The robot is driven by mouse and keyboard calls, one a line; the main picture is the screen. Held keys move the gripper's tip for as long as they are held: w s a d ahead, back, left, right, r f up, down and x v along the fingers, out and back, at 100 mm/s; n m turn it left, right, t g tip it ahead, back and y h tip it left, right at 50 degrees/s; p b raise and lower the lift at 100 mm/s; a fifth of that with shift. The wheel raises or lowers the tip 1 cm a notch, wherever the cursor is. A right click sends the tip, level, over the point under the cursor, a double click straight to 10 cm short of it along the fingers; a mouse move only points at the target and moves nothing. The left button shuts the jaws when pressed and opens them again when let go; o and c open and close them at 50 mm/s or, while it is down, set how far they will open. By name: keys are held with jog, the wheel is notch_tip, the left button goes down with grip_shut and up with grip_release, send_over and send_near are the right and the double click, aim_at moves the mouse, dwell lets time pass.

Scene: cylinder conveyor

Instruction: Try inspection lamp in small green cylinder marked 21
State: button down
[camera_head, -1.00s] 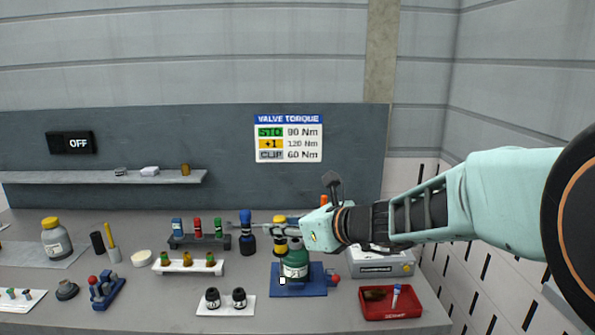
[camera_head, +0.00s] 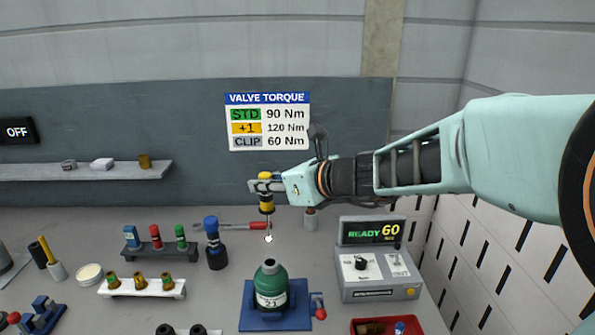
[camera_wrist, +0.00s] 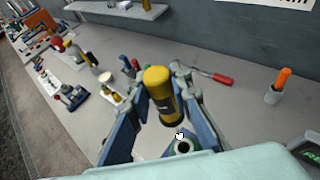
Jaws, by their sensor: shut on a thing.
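The small green cylinder marked 21 (camera_head: 271,287) stands upright on a blue base (camera_head: 247,318) with a red-knobbed clamp at its right side. Its open neck faces up, and its top also shows in the wrist view (camera_wrist: 182,148). My gripper (camera_head: 266,187) is shut on the inspection lamp (camera_head: 266,203), which has a yellow and black body. A thin stem with a small light tip (camera_head: 268,238) hangs down from the lamp, above the cylinder's neck and apart from it. In the wrist view the lamp (camera_wrist: 160,92) sits between both fingers.
A torque box (camera_head: 380,275) reading "READY 60" stands right of the cylinder. A red tray (camera_head: 362,325) is in front of it. A rack of coloured pieces (camera_head: 160,252), a white valve tray (camera_head: 142,289) and a blue-black tool (camera_head: 215,245) stand left. A red-handled tool lies behind (camera_head: 240,226).

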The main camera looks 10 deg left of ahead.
aim_at(269, 227)
jog(key=shift+s+f+b, duration=0.1)
jog(key=shift+f+b, duration=0.75)
jog(key=shift+f, duration=0.05)
notch_tip(269, 227, down, 5)
jog(key=b, duration=0.4)
jog(key=shift+r, duration=0.2)
jog(key=shift+f+b, duration=2.6)
jog(key=shift+f, duration=0.1)
jog(key=shift+r, duration=0.15)
jog(key=shift+r+p, duration=4.4)
jog(key=shift+r, duration=0.55)
jog(key=shift+f, duration=0.1)
